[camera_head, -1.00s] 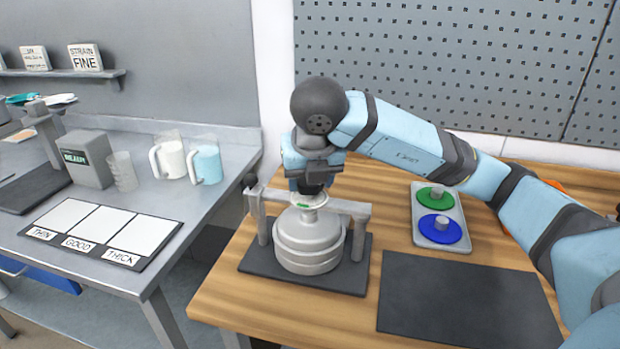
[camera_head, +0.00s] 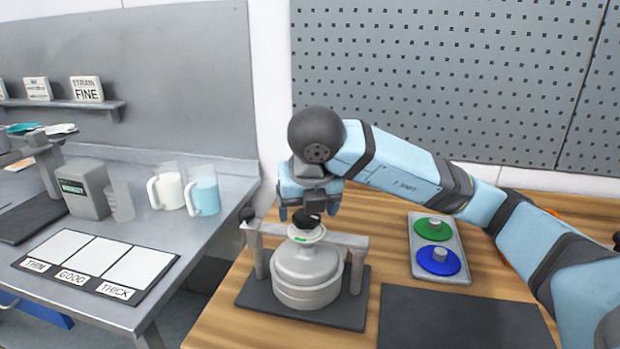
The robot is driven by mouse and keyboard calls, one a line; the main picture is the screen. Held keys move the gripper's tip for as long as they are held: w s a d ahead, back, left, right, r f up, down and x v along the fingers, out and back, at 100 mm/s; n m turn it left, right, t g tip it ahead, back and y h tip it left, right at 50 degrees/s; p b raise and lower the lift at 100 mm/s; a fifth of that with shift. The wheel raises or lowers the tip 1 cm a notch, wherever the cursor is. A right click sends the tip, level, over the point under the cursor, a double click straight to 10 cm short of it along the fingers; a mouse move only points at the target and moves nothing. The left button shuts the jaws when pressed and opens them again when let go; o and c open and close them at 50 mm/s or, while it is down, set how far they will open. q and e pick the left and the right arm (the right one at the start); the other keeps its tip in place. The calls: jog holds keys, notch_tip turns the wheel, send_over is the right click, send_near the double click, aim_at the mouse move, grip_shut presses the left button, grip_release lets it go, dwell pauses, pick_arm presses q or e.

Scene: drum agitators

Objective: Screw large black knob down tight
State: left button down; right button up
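The large black knob (camera_head: 307,219) sits on top of the grey metal drum (camera_head: 306,274), at the middle of the clamp crossbar (camera_head: 347,240). A white disc with a green mark shows just under the knob. My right gripper (camera_head: 309,208) points down over the knob with its fingers spread, one on each side. I see a gap between the left finger and the knob; contact on the right side cannot be told. The gripper's palm hides part of the space above the knob. My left gripper is not in view.
The clamp stands on a dark base plate (camera_head: 246,297) on the wooden table. A grey tray (camera_head: 460,270) with green and blue discs lies to the right, behind a black mat (camera_head: 455,325). A smaller black knob (camera_head: 247,214) tops the left post. A grey bench with mugs stands left.

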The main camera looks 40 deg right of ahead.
pick_arm(q)
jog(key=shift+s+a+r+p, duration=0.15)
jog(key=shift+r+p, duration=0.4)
jog(key=shift+p, duration=1.2)
pick_arm(e)
jog(key=v, duration=1.2)
jog(key=shift+r, duration=0.3)
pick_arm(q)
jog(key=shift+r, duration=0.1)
pick_arm(e)
jog(key=shift+a, duration=0.1)
